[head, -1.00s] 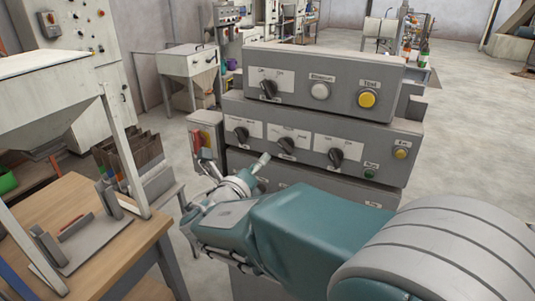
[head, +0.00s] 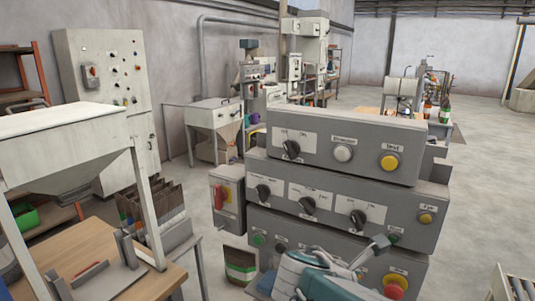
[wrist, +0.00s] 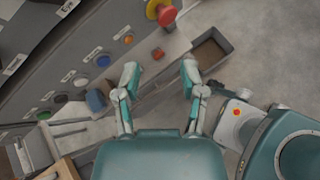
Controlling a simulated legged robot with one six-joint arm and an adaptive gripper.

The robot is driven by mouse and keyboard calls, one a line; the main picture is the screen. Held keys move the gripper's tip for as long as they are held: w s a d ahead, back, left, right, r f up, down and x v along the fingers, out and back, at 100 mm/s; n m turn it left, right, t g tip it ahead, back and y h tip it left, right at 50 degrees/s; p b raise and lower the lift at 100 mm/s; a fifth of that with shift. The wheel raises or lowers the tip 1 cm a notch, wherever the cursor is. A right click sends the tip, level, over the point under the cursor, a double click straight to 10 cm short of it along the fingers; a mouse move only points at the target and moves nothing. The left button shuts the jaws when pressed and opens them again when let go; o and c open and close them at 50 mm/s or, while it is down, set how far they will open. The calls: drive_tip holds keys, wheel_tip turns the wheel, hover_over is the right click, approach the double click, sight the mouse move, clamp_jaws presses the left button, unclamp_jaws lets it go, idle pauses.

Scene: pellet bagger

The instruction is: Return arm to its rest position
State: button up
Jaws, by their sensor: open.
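My gripper (wrist: 160,82) is open in the wrist view, its two teal and grey fingers spread with nothing between them. In the head view my teal arm end shows at the bottom, in front of the lowest part of the grey control panel (head: 347,205). The panel has several black knobs, a white button (head: 343,153) and a yellow button (head: 389,162). A red mushroom button (head: 395,291) sits low on it, and also shows at the top of the wrist view (wrist: 163,12). Fingertip contact with the panel cannot be told.
A wooden table (head: 75,262) with grey fixtures stands at the left under a pale hopper (head: 65,140). A wall switch box (head: 228,195) adjoins the panel.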

drive_tip(key=s+a+f+m+y, duration=0.2)
drive_tip(key=s+m+y, duration=0.6)
drive_tip(key=m, duration=1.4)
drive_tip(key=s, duration=0.4)
drive_tip(key=shift+s+f+g+y, duration=0.25)
drive_tip(key=shift+s+g+y, duration=0.1)
drive_tip(key=shift+g+y, duration=0.05)
